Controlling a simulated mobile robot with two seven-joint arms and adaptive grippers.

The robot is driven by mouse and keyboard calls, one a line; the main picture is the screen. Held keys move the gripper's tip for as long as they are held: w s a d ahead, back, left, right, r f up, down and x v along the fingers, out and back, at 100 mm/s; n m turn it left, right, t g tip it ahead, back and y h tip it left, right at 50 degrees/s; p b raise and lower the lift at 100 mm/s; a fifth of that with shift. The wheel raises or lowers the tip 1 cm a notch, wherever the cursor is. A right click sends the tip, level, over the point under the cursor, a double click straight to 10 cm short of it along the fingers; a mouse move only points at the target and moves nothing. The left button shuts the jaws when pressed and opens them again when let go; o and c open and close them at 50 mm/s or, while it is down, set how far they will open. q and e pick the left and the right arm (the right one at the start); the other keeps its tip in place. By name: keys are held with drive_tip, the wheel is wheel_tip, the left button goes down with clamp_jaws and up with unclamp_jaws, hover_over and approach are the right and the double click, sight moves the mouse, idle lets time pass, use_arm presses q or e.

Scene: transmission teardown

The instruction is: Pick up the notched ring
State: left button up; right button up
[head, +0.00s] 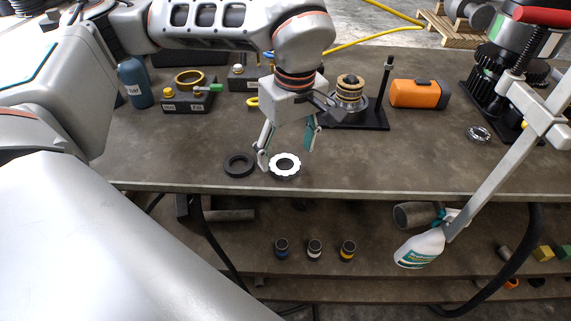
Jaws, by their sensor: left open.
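The notched ring (274,165) is pale, with a scalloped edge and a round hole, and lies flat near the front edge of the workbench. Its lower side looks dark. My left gripper (286,156) points down over it, open, with one finger at the ring's left side and the other above and to its right. I cannot tell whether the left finger touches the ring. A plain black ring (229,166) lies just left of it. My right gripper is not in view.
The workbench (400,165) is clear right of the ring. Behind stand a gear stack (350,88) on a black stand, an orange case (418,94), a blue bottle (134,82) and a brass ring (189,78). A spray bottle (420,248) is below.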

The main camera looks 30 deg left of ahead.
sight(284, 168)
use_arm(q)
drive_tip(key=shift+a+f, duration=0.2)
drive_tip(key=shift+f, duration=1.3)
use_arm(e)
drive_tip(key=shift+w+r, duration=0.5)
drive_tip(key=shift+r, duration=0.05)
use_arm(q)
drive_tip(key=c, duration=1.4)
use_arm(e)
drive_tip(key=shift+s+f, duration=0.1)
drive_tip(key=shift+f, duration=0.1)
use_arm(q)
drive_tip(key=shift+w+r, duration=0.1)
